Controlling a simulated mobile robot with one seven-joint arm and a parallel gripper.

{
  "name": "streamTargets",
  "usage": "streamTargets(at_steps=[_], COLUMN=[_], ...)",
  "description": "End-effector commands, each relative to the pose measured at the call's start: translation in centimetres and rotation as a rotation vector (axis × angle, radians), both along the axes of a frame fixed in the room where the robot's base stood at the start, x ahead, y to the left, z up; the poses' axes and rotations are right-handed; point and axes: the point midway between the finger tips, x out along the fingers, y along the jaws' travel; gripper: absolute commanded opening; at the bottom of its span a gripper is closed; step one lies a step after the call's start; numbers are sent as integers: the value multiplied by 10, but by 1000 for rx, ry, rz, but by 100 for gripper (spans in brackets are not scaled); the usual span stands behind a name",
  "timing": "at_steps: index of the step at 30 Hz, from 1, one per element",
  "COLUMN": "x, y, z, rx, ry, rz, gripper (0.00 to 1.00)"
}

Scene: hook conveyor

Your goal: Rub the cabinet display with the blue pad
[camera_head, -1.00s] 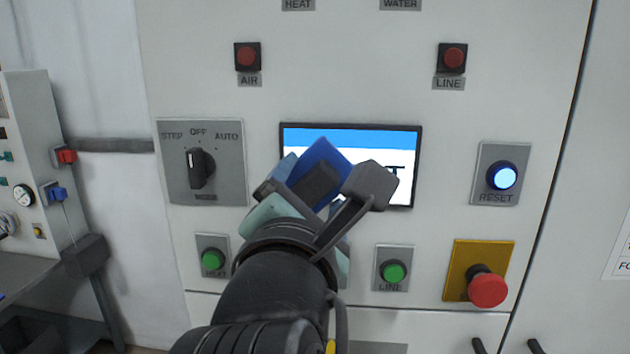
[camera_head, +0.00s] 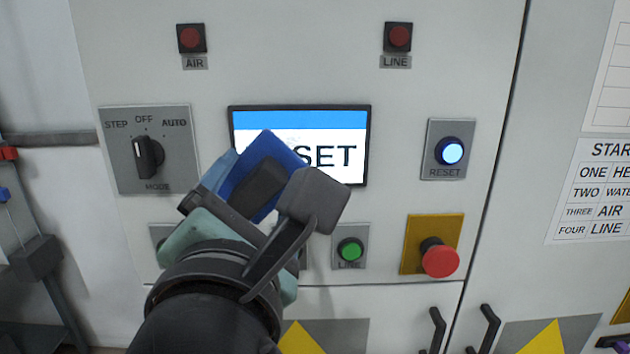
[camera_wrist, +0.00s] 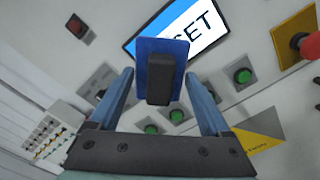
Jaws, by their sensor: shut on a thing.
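The cabinet display (camera_head: 340,174) is a dark-framed screen with a blue band over white, and letters ending in "SET" show on it. It also shows in the wrist view (camera_wrist: 212,40), tilted. The blue pad (camera_head: 235,183) has a dark handle block on its back and covers the display's lower left part in the head view. My gripper (camera_head: 255,205) is shut on the pad's handle. In the wrist view the blue pad (camera_wrist: 142,62) sits between the fingers of my gripper (camera_wrist: 158,95). I cannot tell whether the pad touches the screen.
The mode switch (camera_head: 147,157) is left of the display. The lit blue reset button (camera_head: 449,152) and red emergency button (camera_head: 440,260) are to the right. A green line button (camera_head: 350,250) is below. Red lamps (camera_head: 191,38) are above. Door handles (camera_head: 438,330) stick out low.

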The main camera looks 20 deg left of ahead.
Motion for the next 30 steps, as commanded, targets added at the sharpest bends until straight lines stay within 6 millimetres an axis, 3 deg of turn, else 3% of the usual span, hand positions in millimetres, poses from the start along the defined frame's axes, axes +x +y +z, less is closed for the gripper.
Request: streamTargets(at_steps=[17, 30], x=[3, 44], y=[1, 12], z=[1, 14], rx=[0, -1], ry=[-1, -2], rz=[-1, -1], gripper=[37, 37])
